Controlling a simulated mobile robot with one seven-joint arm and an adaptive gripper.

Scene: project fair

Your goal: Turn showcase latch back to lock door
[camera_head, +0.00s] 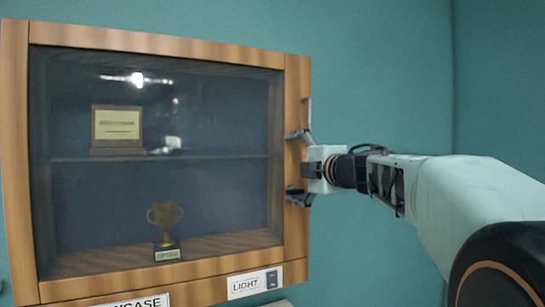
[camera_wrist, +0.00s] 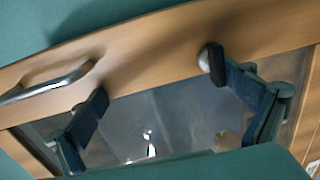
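The showcase (camera_head: 155,270) hangs on the wall with its wood-framed glass door closed, as far as I can see. My gripper (camera_head: 298,165) is at the right edge of the door frame, its fingers spread apart; in the wrist view my gripper (camera_wrist: 158,80) is open with nothing between the fingers. A small silver knob, seemingly the latch (camera_wrist: 204,58), sits on the wood frame right at the tip of the right finger. Whether they touch is unclear. I cannot make out the latch's turn angle or see it in the head view.
A metal bar handle (camera_wrist: 50,86) is on the frame beside the left finger. Behind the glass are a plaque (camera_head: 117,127) and a trophy cup (camera_head: 166,222). A light switch (camera_head: 271,280) with a label is at the bottom right. The teal wall to the right is bare.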

